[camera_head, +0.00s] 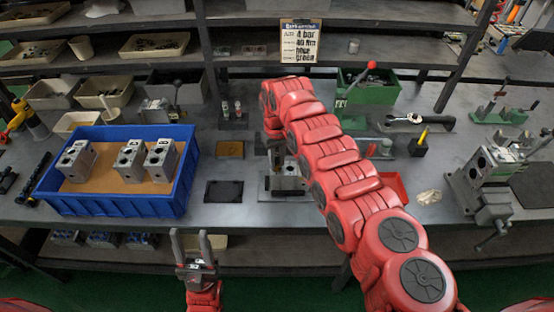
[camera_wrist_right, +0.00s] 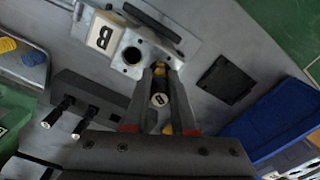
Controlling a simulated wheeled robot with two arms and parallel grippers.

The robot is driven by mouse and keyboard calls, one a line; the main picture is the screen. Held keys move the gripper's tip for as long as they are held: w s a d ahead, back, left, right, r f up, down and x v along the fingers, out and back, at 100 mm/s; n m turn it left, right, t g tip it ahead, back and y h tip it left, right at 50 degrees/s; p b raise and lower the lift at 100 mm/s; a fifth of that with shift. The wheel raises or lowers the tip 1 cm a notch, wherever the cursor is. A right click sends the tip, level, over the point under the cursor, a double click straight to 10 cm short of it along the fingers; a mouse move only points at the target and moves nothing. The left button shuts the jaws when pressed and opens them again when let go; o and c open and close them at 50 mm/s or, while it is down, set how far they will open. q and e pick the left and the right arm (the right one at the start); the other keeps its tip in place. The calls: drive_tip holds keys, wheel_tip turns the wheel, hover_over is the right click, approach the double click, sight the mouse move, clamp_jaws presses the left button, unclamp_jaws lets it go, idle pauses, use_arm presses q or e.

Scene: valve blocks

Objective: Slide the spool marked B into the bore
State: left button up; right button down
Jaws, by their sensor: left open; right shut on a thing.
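The grey valve block (camera_wrist_right: 140,50) with a white label marked B stands upright on the bench in the right wrist view. Its round dark bore (camera_wrist_right: 132,56) faces the camera. My right gripper (camera_wrist_right: 160,72) is shut on a spool (camera_wrist_right: 159,99), whose pale end carries a dark letter too small to read surely. The spool appears beside the bore in the picture; its depth and contact with the block cannot be told. In the head view my right arm mostly hides that gripper, and the block (camera_head: 288,180) shows below it. My left gripper (camera_head: 192,242) is open and empty before the bench edge.
A blue tray (camera_head: 113,200) at left holds three valve blocks. A rack (camera_wrist_right: 92,98) with two dark pegs stands near the block. A black pad (camera_head: 224,191) lies left of the block. A vise (camera_head: 484,176) stands at right, with a red tray (camera_head: 393,186) nearer.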

drive_tip(key=shift+f+b, duration=0.3)
drive_tip(key=shift+f, duration=0.2)
drive_tip(key=c, duration=0.7)
unclamp_jaws()
drive_tip(key=shift+o, duration=0.2)
drive_tip(key=shift+r, duration=0.1)
wheel_tip(320, 180, up, 11)
drive_tip(key=shift+a+r+b, duration=0.1)
drive_tip(key=shift+b, duration=1.1)
wheel_tip(320, 180, up, 6)
drive_tip(key=p, duration=0.4)
drive_tip(key=shift+p, duration=0.3)
